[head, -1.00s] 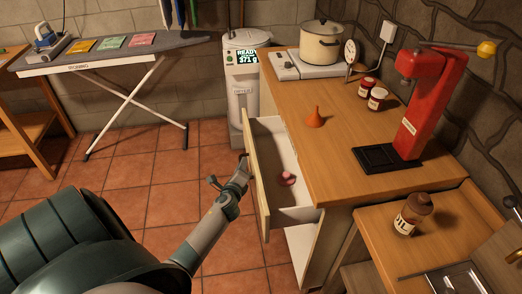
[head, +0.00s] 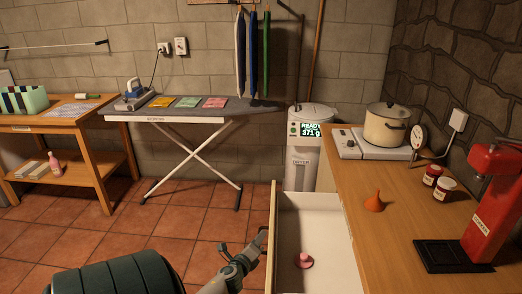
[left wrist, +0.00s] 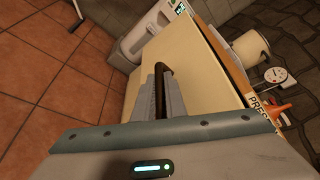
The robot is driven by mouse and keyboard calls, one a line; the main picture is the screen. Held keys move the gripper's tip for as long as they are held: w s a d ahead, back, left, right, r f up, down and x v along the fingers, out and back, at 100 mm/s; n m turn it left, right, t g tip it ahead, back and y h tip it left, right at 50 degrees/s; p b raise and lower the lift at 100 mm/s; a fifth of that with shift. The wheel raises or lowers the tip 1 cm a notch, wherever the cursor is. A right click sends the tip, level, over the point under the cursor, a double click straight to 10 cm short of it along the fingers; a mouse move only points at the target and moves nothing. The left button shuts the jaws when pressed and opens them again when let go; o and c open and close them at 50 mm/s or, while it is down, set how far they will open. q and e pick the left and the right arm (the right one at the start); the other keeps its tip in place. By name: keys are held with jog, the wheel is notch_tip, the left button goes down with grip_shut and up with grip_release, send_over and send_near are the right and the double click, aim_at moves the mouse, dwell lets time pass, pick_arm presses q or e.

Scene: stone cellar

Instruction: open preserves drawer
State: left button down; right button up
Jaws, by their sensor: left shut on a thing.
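The preserves drawer (head: 275,238) stands pulled out from the left side of the wooden counter (head: 385,222). Its inside is white and holds a small pink object (head: 303,260). In the left wrist view its cream front (left wrist: 203,65) fills the middle. A label starting "PRESE" (left wrist: 262,106) shows at the right, partly cut off. My left gripper (head: 262,240) is at the outer face of the drawer front. It is shut on the dark bar handle (left wrist: 162,90), with a finger on each side. The drawer's near end is below the head picture. My right gripper is out of view.
An ironing board (head: 195,112) and a wooden table (head: 55,122) are at the back left. Open tiled floor (head: 195,228) lies left of the drawer. An orange funnel (head: 374,203) and jars (head: 443,189) stand on the counter.

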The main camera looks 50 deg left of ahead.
pick_arm(q)
jog(key=c, duration=2.1)
grip_release()
jog(key=shift+f, duration=0.1)
jog(key=shift+s+d, duration=0.1)
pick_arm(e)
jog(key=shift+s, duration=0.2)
